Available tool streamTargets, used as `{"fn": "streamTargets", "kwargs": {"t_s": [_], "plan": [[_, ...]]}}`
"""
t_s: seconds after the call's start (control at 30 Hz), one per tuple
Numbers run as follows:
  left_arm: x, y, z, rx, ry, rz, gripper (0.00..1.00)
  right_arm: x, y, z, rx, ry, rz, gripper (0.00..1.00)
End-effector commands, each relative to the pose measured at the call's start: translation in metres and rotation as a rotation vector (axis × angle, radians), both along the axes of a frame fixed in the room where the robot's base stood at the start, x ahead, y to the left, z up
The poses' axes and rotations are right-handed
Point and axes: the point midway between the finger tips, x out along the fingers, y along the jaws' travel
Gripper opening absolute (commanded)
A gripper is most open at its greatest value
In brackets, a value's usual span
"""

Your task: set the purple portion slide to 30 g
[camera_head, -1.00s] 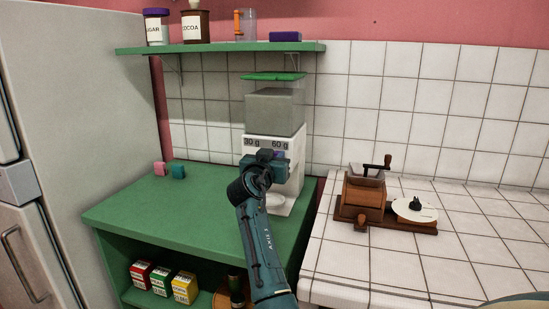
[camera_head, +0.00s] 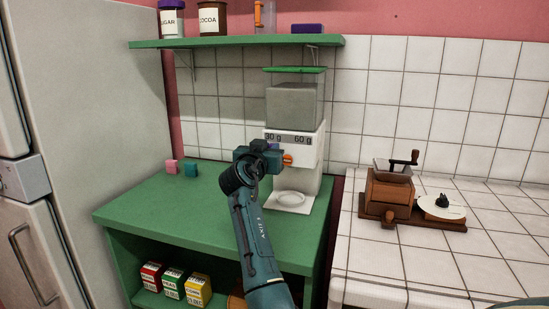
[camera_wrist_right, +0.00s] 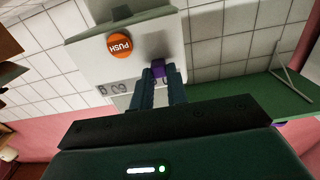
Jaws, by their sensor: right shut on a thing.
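The white dispenser (camera_head: 309,153) stands on the green cabinet, with a 30 g mark on the left and a 60 g mark on the right of its front. My right gripper (camera_head: 268,150) is at its front, below the 30 g mark. In the right wrist view my right gripper (camera_wrist_right: 160,80) is shut on the purple portion slide (camera_wrist_right: 158,69). The fingers partly cover the 30 g mark there, and the 60 g mark shows clear to the left. The slide is mostly hidden in the head view. My left gripper is out of view.
An orange PUSH button (camera_wrist_right: 121,45) is close to the fingers. A green shelf (camera_head: 230,42) with jars hangs above. A coffee grinder (camera_head: 390,190) stands on the tiled counter at right.

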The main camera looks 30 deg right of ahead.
Motion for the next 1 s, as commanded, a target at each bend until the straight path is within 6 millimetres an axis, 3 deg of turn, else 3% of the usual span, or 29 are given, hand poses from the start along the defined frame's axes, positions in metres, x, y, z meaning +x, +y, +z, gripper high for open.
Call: {"fn": "streamTargets", "kwargs": {"t_s": [0.4, 0.43, 0.7, 1.0], "plan": [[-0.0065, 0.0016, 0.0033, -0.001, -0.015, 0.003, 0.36, 0.0053, 0.0058, -0.0005, -0.001, 0.001, 0.006, 0.0], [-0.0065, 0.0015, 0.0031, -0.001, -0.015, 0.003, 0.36, 0.0052, 0.0059, -0.0004, -0.001, 0.001, 0.006, 0.17], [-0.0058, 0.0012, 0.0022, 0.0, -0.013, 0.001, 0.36, 0.0046, 0.0049, -0.0003, -0.001, 0.001, 0.003, 0.38], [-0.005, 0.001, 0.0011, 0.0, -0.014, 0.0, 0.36, 0.0017, 0.0074, -0.0008, -0.001, 0.001, 0.001, 0.38]]}}
